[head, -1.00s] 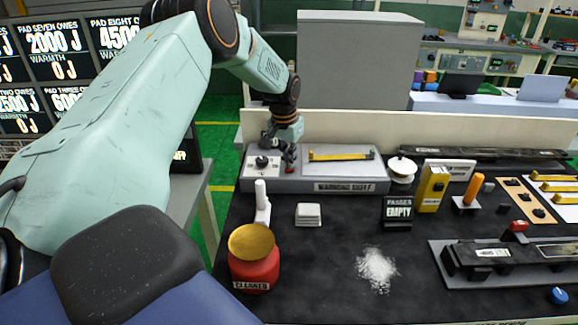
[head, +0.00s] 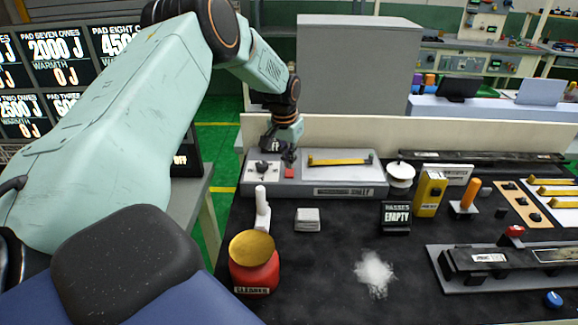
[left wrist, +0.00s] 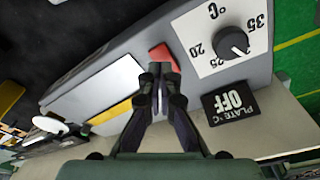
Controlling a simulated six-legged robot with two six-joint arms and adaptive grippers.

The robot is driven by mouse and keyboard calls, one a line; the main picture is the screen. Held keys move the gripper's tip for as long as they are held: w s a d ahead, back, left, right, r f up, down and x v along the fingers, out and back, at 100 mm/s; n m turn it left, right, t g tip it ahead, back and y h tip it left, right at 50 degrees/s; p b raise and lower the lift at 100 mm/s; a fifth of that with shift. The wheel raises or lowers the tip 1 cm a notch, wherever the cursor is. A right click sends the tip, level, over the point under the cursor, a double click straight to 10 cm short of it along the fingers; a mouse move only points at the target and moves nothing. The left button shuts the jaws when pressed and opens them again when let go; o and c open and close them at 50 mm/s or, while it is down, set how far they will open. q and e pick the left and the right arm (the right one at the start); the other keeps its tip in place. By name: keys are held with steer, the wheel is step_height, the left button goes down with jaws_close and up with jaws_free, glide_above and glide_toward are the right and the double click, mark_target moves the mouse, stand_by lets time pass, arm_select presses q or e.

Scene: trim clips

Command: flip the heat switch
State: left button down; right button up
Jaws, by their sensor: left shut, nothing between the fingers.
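The warming shelf (head: 330,190) is a grey box at the back left of the bench. A red switch (head: 290,173) sits on its top, beside a white dial plate with a black knob (head: 263,167). In the left wrist view the red switch (left wrist: 163,57) lies just beyond my fingertips, partly hidden by them. A small black display (left wrist: 230,101) there reads "PLATE °C OFF". My left gripper (head: 289,157) is shut and empty, pointing down close over the switch; I cannot tell whether it touches. My right gripper is not in view.
A yellow bar (head: 338,161) lies on the shelf's pale plate, right of the switch. A white-handled tool (head: 262,208) and a red cleaner pot (head: 254,270) stand in front. A low cream wall (head: 420,132) runs behind. The bench middle is mostly clear, with white powder (head: 374,273).

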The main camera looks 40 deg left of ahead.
mark_target(289, 175)
arm_select(q)
step_height(289, 175, up, 5)
steer(key=p, duration=0.4)
steer(key=shift+f, duration=0.15)
steer(key=shift+f, duration=0.1)
stand_by(0.4)
